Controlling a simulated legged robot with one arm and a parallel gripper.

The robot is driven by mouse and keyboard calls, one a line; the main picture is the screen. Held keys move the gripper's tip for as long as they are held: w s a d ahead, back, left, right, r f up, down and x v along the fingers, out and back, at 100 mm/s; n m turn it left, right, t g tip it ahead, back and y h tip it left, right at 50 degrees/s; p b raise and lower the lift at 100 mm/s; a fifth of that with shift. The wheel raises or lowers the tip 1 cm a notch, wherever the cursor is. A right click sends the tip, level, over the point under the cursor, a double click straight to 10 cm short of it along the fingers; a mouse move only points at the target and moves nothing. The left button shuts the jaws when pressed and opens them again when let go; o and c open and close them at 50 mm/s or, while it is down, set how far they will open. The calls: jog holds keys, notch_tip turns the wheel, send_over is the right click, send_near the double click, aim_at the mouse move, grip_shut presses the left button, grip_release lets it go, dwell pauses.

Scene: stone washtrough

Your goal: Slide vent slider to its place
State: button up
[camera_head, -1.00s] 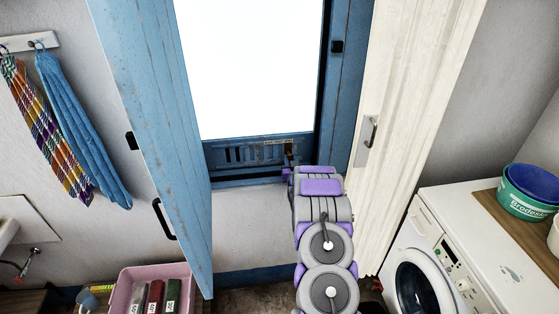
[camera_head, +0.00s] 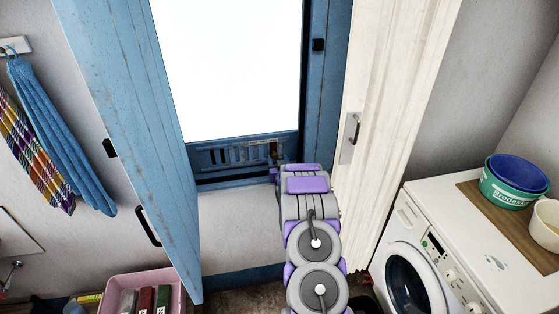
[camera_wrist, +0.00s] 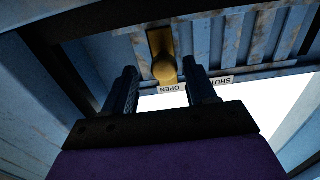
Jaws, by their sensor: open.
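The vent slider shows in the wrist view as a brass tab with a round knob (camera_wrist: 165,66), on a blue slotted vent panel (camera_wrist: 230,38). In that view my gripper (camera_wrist: 160,72) is open, with one dark finger on each side of the knob. I cannot tell whether either finger touches it. An OPEN label (camera_wrist: 172,89) is close to the knob, and a SHUT label (camera_wrist: 214,80) is farther right. In the head view the vent panel (camera_head: 228,155) is below the bright opening; my arm hides most of the gripper at its right end.
A blue door (camera_head: 140,130) stands open on the left, and a cream door (camera_head: 385,120) on the right. A washing machine (camera_head: 420,240) is at the right with tubs on top.

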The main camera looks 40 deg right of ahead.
jog(key=shift+s+a, duration=0.4)
jog(key=shift+s, duration=0.1)
jog(key=p+v, duration=0.2)
jog(key=v, duration=1.3)
jog(key=shift+s+p, duration=0.4)
jog(key=shift+s, duration=0.15)
jog(key=shift+d, duration=0.15)
